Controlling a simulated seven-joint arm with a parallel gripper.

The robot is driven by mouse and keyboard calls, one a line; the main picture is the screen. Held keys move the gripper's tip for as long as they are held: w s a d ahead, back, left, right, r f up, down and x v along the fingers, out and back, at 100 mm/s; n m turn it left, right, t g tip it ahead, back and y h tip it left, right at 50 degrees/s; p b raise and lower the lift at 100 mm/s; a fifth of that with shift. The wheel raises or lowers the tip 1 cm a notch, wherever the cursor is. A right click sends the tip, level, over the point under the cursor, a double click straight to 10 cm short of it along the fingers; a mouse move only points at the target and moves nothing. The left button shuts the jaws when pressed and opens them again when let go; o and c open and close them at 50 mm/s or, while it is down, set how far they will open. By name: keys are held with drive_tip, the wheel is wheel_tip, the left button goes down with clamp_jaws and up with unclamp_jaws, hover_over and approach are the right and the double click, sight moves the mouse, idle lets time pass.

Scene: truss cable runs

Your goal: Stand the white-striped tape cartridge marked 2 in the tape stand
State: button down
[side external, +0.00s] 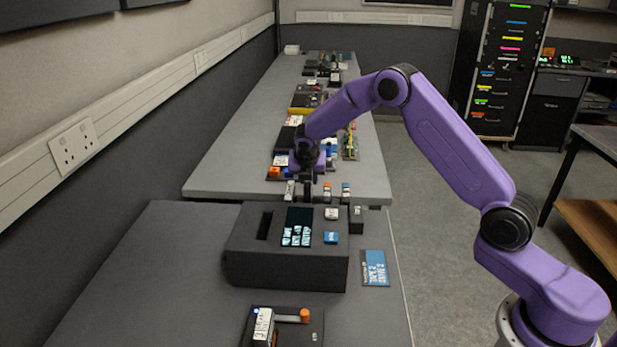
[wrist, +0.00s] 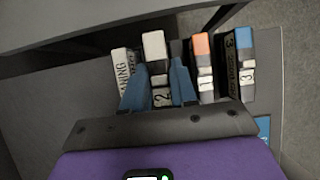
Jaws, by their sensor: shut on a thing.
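The white-striped tape cartridge marked 2 (wrist: 154,44) is between the two blue fingers of my gripper (wrist: 158,88) in the wrist view, and the fingers are shut on it. It stands in line with the other cartridges, between the cleaning cartridge (wrist: 122,62) and the orange-striped cartridge marked 1 (wrist: 202,62). The blue-striped cartridge marked 3 (wrist: 243,60) is at the right. In the side view my gripper (side external: 307,190) points down at this row, behind the tape drive. The stand's dark end (side external: 356,219) shows there. The cartridge's lower end is hidden, so I cannot tell how deep it sits.
The large dark tape drive (side external: 290,262) stands on the near table, with a blue label card (side external: 375,268) to its right. A small device with an orange-ended lever (side external: 290,318) is in front. The far table (side external: 235,140) carries several other items.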

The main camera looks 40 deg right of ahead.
drive_tip(key=shift+f, duration=1.95)
idle(1.7)
drive_tip(key=shift+c, duration=2.4)
unclamp_jaws()
drive_tip(key=shift+r, duration=3.7)
